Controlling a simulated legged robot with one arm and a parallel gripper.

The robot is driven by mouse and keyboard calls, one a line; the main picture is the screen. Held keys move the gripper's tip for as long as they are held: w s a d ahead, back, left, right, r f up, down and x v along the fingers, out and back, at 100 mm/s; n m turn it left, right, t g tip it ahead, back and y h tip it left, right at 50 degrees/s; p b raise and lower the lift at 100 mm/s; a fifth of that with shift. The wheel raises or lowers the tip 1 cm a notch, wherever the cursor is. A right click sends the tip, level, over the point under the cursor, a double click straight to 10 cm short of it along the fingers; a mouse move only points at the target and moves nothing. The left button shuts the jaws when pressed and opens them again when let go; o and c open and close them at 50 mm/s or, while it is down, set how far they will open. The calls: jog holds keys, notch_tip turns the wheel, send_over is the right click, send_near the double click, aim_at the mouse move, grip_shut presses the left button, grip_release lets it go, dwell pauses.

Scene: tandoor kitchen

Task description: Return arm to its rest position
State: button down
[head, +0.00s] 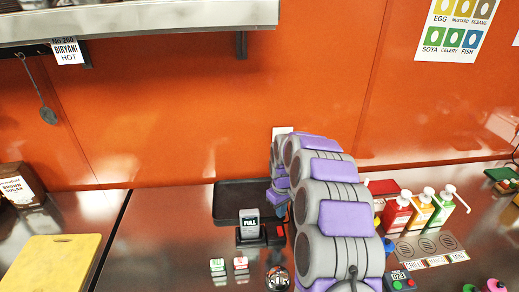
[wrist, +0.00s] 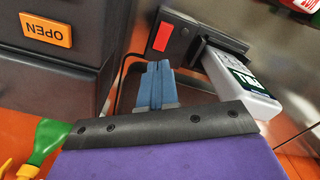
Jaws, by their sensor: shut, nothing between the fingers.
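My arm, in grey and purple segments, reaches from the lower right of the head view toward the back wall. My gripper (wrist: 158,72) shows in the wrist view as two blue fingers pressed together, with nothing between them. In the head view the arm hides the fingertips. A grey-white block marked FULL (head: 250,220) stands upright in a black holder (head: 247,240) to the left of my arm. In the wrist view the FULL block (wrist: 240,90) and black holder (wrist: 178,38) are to the right of the fingers, apart from them.
A black tray (head: 228,205) lies by the orange wall. Pump bottles (head: 397,215) stand right of my arm. A yellow board (head: 50,265) lies at left. A metal shelf (head: 140,18) hangs above. A dark box with an OPEN label (wrist: 47,30) is left of the fingers.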

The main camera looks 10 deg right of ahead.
jog(key=s+a+r+m, duration=0.1)
jog(key=s+r, duration=0.6)
jog(key=s, duration=0.3)
jog(key=s+a+r+m, duration=0.1)
jog(key=s+r, duration=0.6)
jog(key=s, duration=0.2)
jog(key=s+d+r+m+g, duration=0.1)
jog(key=s+m, duration=0.1)
jog(key=s, duration=1.1)
jog(key=s+d+r+m, duration=0.1)
jog(key=s+m, duration=0.1)
jog(key=s, duration=1)
jog(key=shift+s+r+g, duration=0.25)
jog(key=shift+s+g, duration=0.1)
jog(key=shift+g, duration=0.05)
